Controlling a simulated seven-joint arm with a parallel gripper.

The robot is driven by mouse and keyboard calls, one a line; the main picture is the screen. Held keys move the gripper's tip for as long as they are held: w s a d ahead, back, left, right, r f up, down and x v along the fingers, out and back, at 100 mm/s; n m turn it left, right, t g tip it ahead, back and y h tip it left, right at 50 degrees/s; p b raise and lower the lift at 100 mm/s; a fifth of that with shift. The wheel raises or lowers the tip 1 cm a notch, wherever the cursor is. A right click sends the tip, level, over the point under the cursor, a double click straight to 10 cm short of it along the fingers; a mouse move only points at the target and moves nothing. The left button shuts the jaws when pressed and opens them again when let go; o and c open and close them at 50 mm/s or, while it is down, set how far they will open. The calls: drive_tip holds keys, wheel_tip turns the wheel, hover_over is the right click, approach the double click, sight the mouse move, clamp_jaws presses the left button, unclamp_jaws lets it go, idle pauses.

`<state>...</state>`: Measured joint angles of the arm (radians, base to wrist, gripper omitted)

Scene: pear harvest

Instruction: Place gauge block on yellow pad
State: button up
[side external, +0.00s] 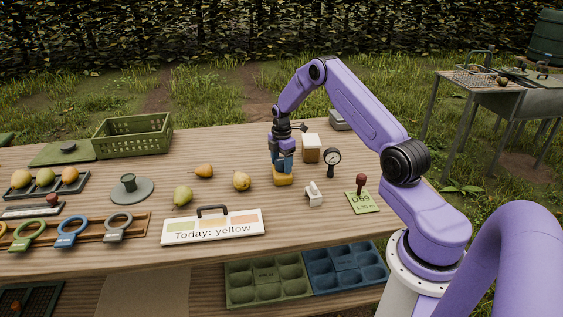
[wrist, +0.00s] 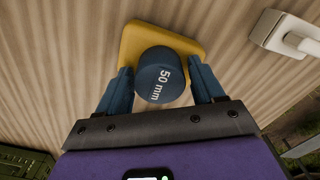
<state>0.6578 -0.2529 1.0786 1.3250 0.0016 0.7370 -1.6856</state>
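The gauge block is a dark blue cylinder marked "50 mm" (wrist: 161,78), seen end-on in the wrist view. It stands over the yellow pad (wrist: 137,37), a rounded square that also shows in the side view (side external: 284,180). The block covers the middle of the pad. In the side view my gripper (side external: 283,165) is directly above the pad. Whether the block's underside touches the pad is hidden.
A small white switch-like object (side external: 314,194), a dial gauge (side external: 332,158) and a wooden block with a white front (side external: 311,148) stand right of the pad. A yellow pear (side external: 241,181) lies close left. The "Today: yellow" sign (side external: 213,227) stands in front.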

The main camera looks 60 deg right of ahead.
sight(282, 160)
drive_tip(key=shift+o, duration=0.3)
drive_tip(key=shift+r, duration=0.1)
wheel_tip(282, 160, up, 12)
drive_tip(key=s+a+r, duration=0.1)
drive_tip(key=a+r, duration=0.2)
drive_tip(key=a, duration=0.4)
drive_tip(key=s+a+r, duration=0.1)
drive_tip(key=a+r, duration=0.1)
drive_tip(key=a, duration=0.6)
drive_tip(key=s+a+r, duration=0.4)
drive_tip(key=s+a, duration=0.6)
drive_tip(key=a, duration=0.3)
drive_tip(key=s+a+m, duration=0.1)
drive_tip(key=s+a, duration=0.1)
drive_tip(key=s, duration=1)
drive_tip(key=s+a+m, duration=0.1)
drive_tip(key=s+a, duration=0.1)
drive_tip(key=s, duration=1.1)
drive_tip(key=shift+s+r, duration=0.2)
drive_tip(key=shift+s, duration=0.05)
